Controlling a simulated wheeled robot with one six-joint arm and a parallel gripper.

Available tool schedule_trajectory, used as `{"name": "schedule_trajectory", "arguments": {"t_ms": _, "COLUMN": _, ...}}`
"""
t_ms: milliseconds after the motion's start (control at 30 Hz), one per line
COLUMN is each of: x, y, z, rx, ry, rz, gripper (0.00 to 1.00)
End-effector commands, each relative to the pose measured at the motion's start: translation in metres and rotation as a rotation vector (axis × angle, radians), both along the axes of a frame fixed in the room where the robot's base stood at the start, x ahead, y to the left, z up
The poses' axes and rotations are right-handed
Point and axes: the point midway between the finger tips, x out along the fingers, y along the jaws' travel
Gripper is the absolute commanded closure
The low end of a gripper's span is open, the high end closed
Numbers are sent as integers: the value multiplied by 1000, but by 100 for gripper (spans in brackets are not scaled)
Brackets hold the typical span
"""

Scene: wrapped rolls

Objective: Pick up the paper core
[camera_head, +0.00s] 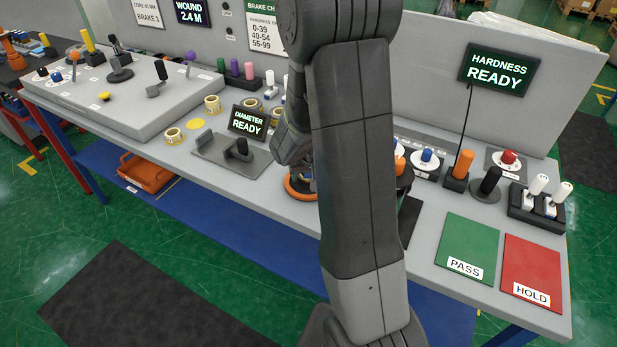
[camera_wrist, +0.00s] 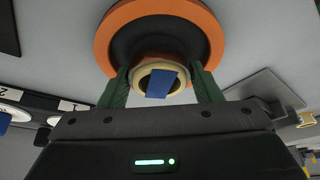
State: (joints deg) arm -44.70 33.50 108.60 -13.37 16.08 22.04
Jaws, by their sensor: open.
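In the wrist view a cream paper core (camera_wrist: 137,80) stands at the black centre of an orange-rimmed round base (camera_wrist: 105,45). A blue piece (camera_wrist: 162,82) shows across its opening. The green fingers of my gripper (camera_wrist: 160,72) are open, one on each side of the core. I cannot tell whether either finger touches it. In the head view the orange rim (camera_head: 290,190) shows beside my arm, which hides the core and my gripper.
Several cream rolls (camera_head: 172,136) lie left of my arm near a grey gauge with a DIAMETER READY display (camera_head: 248,122). To the right are a black post (camera_head: 489,181), a green PASS pad (camera_head: 468,246) and a red HOLD pad (camera_head: 533,270). A grey panel (camera_head: 500,100) backs the table.

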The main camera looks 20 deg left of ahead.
Motion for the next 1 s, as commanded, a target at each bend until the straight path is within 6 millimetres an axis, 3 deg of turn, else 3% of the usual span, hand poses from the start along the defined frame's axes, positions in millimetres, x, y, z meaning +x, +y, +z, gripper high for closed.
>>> {"name": "schedule_trajectory", "arguments": {"t_ms": 200, "x": 0, "y": 0, "z": 0, "rx": 0, "ry": 0, "rz": 0, "gripper": 42}}
{"name": "schedule_trajectory", "arguments": {"t_ms": 400, "x": 0, "y": 0, "z": 0, "rx": 0, "ry": 0, "rz": 0, "gripper": 76}}
{"name": "schedule_trajectory", "arguments": {"t_ms": 733, "x": 1, "y": 0, "z": 7, "rx": 0, "ry": -2, "rz": 1, "gripper": 76}}
{"name": "schedule_trajectory", "arguments": {"t_ms": 1000, "x": 1, "y": 1, "z": 53, "rx": 3, "ry": -5, "rz": 0, "gripper": 76}}
